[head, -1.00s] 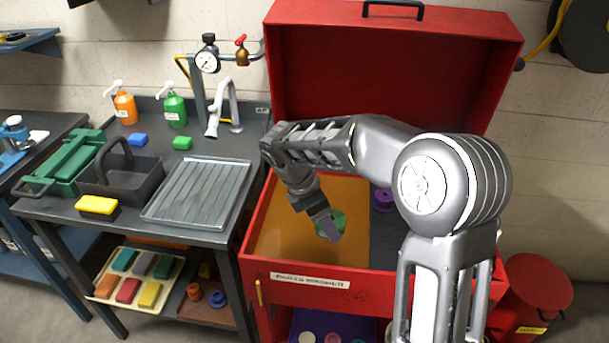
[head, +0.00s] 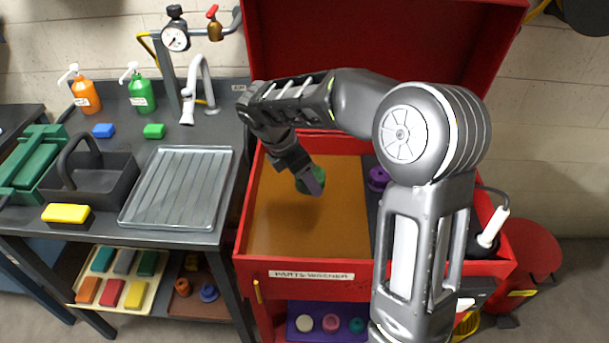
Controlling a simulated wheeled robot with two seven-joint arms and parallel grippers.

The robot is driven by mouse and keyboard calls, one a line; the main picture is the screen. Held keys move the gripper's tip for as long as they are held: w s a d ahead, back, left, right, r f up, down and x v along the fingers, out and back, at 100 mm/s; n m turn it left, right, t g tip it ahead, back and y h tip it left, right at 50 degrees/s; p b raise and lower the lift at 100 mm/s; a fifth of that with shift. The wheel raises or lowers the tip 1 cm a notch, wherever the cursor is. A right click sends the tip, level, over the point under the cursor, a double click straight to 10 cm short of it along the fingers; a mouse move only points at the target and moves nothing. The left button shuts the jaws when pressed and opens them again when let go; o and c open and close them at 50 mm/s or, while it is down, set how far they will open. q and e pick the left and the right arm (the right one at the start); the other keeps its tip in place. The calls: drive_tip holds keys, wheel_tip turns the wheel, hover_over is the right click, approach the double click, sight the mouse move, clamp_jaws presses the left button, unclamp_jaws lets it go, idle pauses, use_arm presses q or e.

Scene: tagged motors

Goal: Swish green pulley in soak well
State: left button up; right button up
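The green pulley (head: 317,173) is at my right gripper (head: 309,183), over the amber soak well (head: 290,220) of the red parts washer (head: 300,263). The gripper's near finger covers part of the pulley, and the gripper appears shut on it. Whether the pulley touches the liquid is hard to tell. My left gripper is not in view.
A purple pulley (head: 378,178) sits on the dark area right of the well. The ribbed drain tray (head: 180,190), dark caddy (head: 90,180) and yellow sponge (head: 66,213) are on the left bench. Several discs lie on the purple shelf mat (head: 318,309) below.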

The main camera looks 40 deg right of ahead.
drive_tip(key=shift+f+b, duration=7.6)
drive_tip(key=shift+f, duration=3.9)
drive_tip(key=shift+r, duration=0.1)
drive_tip(key=shift+r+p, duration=1.7)
drive_tip(key=shift+f, duration=0.1)
drive_tip(key=shift+f+b, duration=1)
drive_tip(key=shift+f, duration=0.7)
drive_tip(key=shift+r, duration=0.1)
